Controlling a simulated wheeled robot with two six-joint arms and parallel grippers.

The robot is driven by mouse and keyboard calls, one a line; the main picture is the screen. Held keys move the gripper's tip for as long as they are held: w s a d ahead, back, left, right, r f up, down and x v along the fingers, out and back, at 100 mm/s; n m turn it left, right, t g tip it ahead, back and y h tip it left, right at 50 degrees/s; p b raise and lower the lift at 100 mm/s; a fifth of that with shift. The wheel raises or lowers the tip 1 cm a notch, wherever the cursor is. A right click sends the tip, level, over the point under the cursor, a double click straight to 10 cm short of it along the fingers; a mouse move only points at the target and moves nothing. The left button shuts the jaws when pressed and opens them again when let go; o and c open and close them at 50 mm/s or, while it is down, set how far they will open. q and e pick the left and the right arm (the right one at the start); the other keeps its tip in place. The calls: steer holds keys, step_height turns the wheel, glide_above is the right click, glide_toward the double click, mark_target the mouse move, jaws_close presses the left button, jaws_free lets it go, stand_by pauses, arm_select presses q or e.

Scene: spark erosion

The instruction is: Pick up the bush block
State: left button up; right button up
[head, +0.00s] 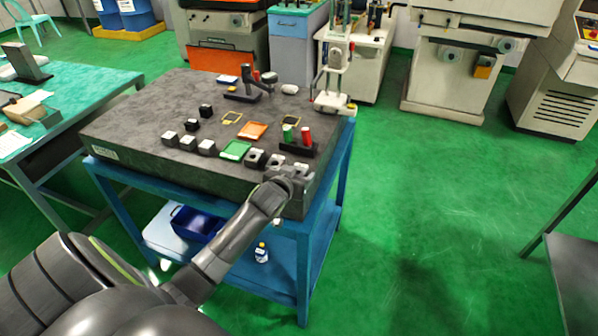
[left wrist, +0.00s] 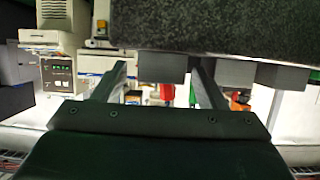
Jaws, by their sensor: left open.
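Several small dark blocks with openings stand in a row at the right front of the dark stone plate; one is a dark block (head: 254,158) and another is a grey block (head: 276,161). I cannot tell for sure which one is the bush block. My left gripper (head: 291,174) is at the plate's front right corner, by the right end of this row, and partly hides it. In the left wrist view, which looks upside down, its two fingers (left wrist: 160,75) are open with a grey block (left wrist: 162,67) showing between their tips. Whether they touch it is unclear. My right gripper is not seen.
The stone plate (head: 135,121) lies on a blue stand. A green tray (head: 236,150), an orange tray (head: 252,131), a dark rack with green and red cylinders (head: 307,137), and white-topped cubes (head: 188,143) stand nearby. Green floor is free at right.

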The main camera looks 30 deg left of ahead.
arm_select(q)
steer(key=shift+w+a+f, duration=0.1)
steer(key=shift+w+f, duration=0.1)
steer(key=shift+w, duration=0.1)
steer(key=shift+c, duration=0.4)
steer(key=c, duration=1.2)
steer(key=shift+r, duration=0.1)
jaws_close()
step_height(320, 180, up, 10)
steer(key=b, duration=0.1)
steer(key=s+d+r+m+h, duration=0.1)
steer(key=s+d+r, duration=0.3)
steer(key=d, duration=0.5)
steer(key=s+d+r+m+h, duration=0.1)
steer(key=s+d+r, duration=0.4)
steer(key=d+r, duration=0.4)
steer(key=shift+s+h+b, duration=0.15)
steer(key=shift+h+b, duration=0.2)
steer(key=shift+h, duration=0.05)
